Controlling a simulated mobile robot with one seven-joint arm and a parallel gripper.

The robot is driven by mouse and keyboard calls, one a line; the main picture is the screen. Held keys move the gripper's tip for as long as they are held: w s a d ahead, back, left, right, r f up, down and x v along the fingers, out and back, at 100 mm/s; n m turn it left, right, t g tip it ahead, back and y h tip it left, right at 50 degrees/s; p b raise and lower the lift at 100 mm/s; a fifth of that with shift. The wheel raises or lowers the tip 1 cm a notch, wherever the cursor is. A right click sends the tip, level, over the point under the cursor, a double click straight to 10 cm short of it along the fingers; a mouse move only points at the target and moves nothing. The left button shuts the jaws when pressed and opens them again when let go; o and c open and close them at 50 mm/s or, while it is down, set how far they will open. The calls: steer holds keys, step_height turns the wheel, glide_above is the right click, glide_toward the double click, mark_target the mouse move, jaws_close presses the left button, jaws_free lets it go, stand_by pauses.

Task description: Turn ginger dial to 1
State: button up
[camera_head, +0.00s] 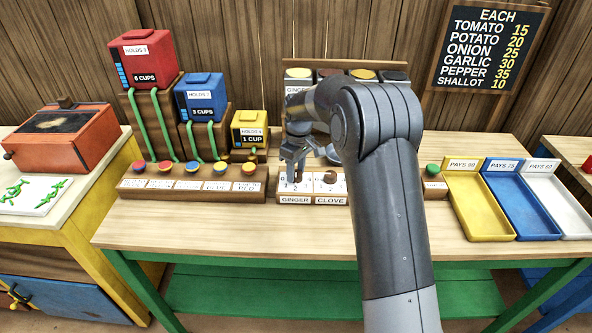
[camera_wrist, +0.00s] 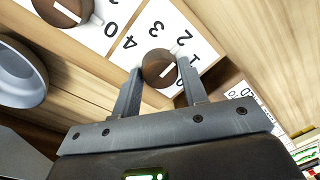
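The ginger dial is a round brown knob (camera_wrist: 158,69) with a white mark, on a white face numbered 0 to 4. In the head view my gripper (camera_head: 294,162) is over the ginger panel (camera_head: 295,200) and partly hides the dial. The clove dial (camera_head: 330,177) is just to the right; it also shows at the top left of the wrist view (camera_wrist: 66,8).
A wooden block with several coloured buttons (camera_head: 192,187) is left of the dials. A green button (camera_head: 432,169) and the yellow tray (camera_head: 478,205) are to the right. A grey bowl (camera_wrist: 20,75) is near the dials. The table front (camera_head: 240,235) is clear.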

steer(key=c, duration=0.5)
steer(key=shift+c, duration=0.2)
steer(key=shift+m, duration=0.3)
steer(key=m, duration=0.3)
steer(key=shift+m, duration=0.4)
steer(key=m, duration=0.4)
steer(key=shift+s+d, duration=0.1)
steer(key=shift+m+y, duration=0.3)
steer(key=o, duration=1)
